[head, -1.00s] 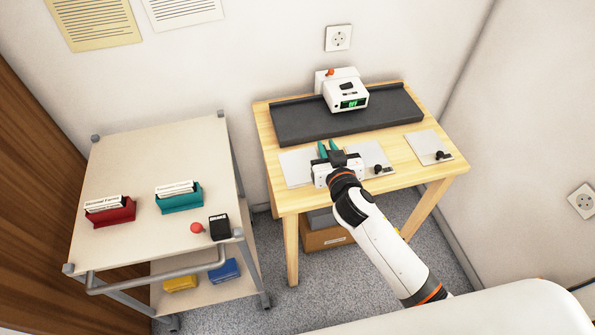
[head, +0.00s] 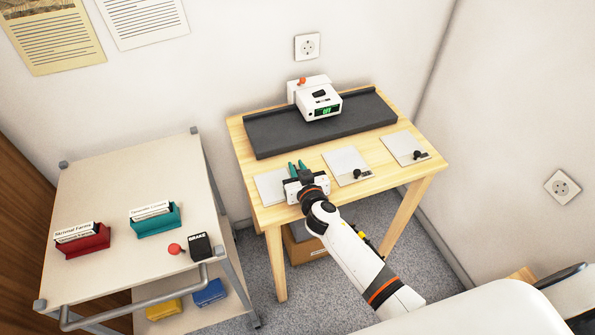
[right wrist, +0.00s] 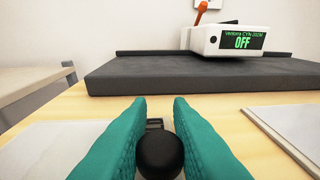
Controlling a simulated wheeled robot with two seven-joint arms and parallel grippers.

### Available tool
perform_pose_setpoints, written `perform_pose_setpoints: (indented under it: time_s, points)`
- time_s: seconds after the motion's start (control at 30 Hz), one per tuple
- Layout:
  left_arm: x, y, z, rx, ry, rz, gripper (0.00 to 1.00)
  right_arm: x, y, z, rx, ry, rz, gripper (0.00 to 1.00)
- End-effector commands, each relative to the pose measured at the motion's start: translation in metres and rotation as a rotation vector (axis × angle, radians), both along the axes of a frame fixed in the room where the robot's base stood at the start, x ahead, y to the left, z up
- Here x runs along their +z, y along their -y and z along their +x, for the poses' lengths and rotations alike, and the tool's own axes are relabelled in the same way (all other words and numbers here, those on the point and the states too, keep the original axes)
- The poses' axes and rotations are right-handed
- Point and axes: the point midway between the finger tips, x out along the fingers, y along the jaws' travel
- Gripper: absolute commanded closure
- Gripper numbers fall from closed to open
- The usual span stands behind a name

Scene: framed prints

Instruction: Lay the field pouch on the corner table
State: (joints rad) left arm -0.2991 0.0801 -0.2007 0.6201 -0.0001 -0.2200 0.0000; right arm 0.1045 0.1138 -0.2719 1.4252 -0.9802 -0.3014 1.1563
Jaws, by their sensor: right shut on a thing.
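My right gripper (head: 297,167), with teal fingers, is low over the front left of a light wooden table (head: 385,182). In the right wrist view its fingers (right wrist: 160,125) are closed around a round black knob (right wrist: 160,157). The knob appears to be at the right edge of the left pale plate (head: 270,185), though the gripper hides the joint in the head view. I cannot make out anything as the field pouch. I cannot tell whether this wooden table is the corner table. My left gripper is not in view.
A dark grey raised shelf with a white device (head: 318,100) reading OFF is at the table's back. Two more knobbed plates (head: 345,160) lie to the right. A trolley (head: 110,255) with red and teal card holders stands left. A wooden edge (head: 522,274) shows lower right.

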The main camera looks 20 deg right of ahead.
Motion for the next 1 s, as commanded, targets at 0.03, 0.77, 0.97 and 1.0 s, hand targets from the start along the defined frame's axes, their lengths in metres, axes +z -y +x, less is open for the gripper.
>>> perform_pose_setpoints:
  time_s: [0.03,0.77,0.97,1.0]
  points:
    - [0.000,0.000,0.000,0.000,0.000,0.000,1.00,0.000,0.000,0.000,0.000,0.000,0.001,1.00]
    - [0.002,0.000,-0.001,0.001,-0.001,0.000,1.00,0.002,0.000,0.000,-0.001,0.000,0.000,0.60]
    - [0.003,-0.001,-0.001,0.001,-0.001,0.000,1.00,0.005,0.000,-0.027,-0.001,-0.002,0.002,0.60]
    - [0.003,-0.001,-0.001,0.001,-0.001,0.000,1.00,0.007,0.000,-0.036,-0.002,-0.002,0.002,0.60]
